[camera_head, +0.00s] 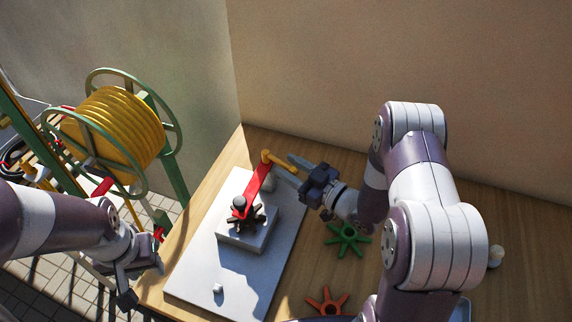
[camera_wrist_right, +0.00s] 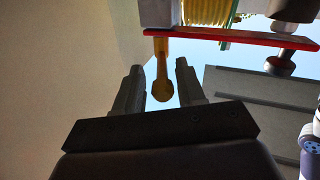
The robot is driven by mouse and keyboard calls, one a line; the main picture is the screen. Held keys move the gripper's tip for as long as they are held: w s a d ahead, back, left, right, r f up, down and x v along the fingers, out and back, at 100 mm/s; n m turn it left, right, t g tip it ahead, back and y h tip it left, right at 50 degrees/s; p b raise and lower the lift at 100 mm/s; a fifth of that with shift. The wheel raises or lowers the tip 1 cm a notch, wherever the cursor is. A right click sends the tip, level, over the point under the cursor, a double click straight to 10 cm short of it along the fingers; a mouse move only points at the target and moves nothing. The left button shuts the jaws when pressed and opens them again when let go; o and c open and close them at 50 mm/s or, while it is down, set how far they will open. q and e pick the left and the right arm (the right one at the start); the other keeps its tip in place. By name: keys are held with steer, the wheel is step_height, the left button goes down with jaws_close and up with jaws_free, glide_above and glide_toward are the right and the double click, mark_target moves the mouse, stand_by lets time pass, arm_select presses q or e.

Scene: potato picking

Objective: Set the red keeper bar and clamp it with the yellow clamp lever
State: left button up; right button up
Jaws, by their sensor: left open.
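The red keeper bar (camera_head: 257,183) spans from a dark knob over a black star-shaped part to a post at the far end of the white fixture. The yellow clamp lever (camera_head: 280,160) sits at the bar's far end and points right; it also shows in the right wrist view (camera_wrist_right: 162,75), below the red bar (camera_wrist_right: 235,38). My right gripper (camera_head: 296,166) is at the lever's free end. In the right wrist view its jaws (camera_wrist_right: 159,82) are apart, with the lever's end between them and gaps on both sides. My left gripper (camera_head: 124,285) is open and empty, off the table's left edge.
A yellow hose reel (camera_head: 112,128) stands left. A wall closes the back.

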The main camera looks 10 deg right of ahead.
steer(key=shift+w+a+r, duration=0.15)
steer(key=shift+w+a, duration=0.2)
steer(key=shift+a, duration=0.2)
steer(key=shift+w+a, duration=0.1)
steer(key=shift+w, duration=0.15)
jaws_close()
